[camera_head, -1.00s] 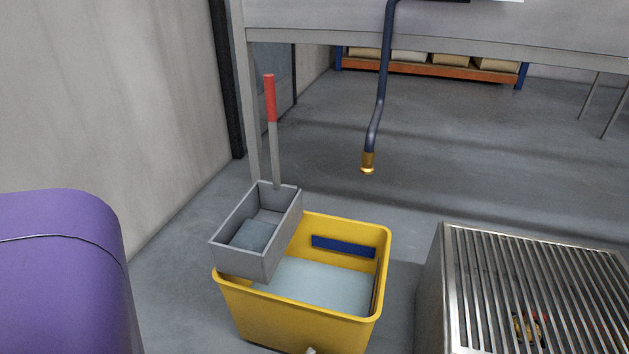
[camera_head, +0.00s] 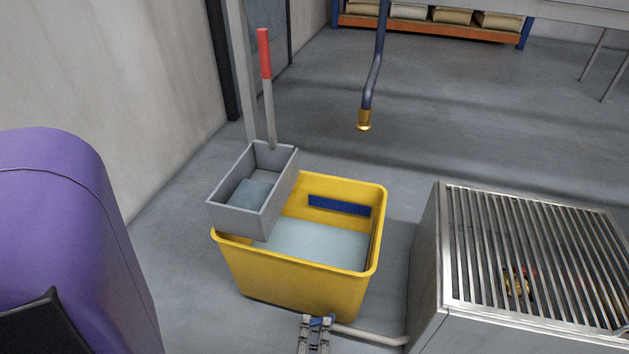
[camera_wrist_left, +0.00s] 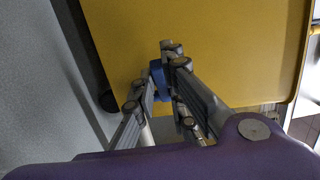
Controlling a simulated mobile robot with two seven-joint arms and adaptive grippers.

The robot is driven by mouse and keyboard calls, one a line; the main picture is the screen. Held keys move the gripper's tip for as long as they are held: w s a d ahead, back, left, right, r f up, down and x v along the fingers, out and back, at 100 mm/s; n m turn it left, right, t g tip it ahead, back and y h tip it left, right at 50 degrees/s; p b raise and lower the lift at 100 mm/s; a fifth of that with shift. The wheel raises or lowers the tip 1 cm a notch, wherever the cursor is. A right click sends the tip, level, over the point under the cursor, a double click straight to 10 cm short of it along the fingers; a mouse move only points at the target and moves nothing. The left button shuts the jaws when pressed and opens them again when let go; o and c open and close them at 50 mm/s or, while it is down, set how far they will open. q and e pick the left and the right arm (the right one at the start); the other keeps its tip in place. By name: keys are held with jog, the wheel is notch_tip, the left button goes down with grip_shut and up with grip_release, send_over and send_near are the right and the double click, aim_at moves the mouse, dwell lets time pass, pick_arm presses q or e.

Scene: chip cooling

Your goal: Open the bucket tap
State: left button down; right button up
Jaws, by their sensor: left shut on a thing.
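The yellow bucket (camera_head: 290,287) stands on the floor, with pale liquid inside. Its tap (camera_head: 320,322), with a blue part, is low at the front side. My left gripper (camera_head: 317,329) is at the bottom edge of the head view, shut on the tap. In the left wrist view the blue part of the tap (camera_wrist_left: 157,82) sits between the two fingers, in front of the yellow bucket wall (camera_wrist_left: 205,30). The fingers hide part of the tap. My right gripper is not in view.
A grey wringer box (camera_head: 254,190) with a red-tipped handle (camera_head: 264,55) sits on the bucket's left rim. A steel box with a slatted grate (camera_head: 520,245) stands at right; a pale pipe (camera_head: 370,334) runs towards it. A hose with brass nozzle (camera_head: 364,119) hangs behind the bucket.

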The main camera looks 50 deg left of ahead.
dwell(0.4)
pick_arm(q)
jog(key=c, duration=1.8)
grip_release()
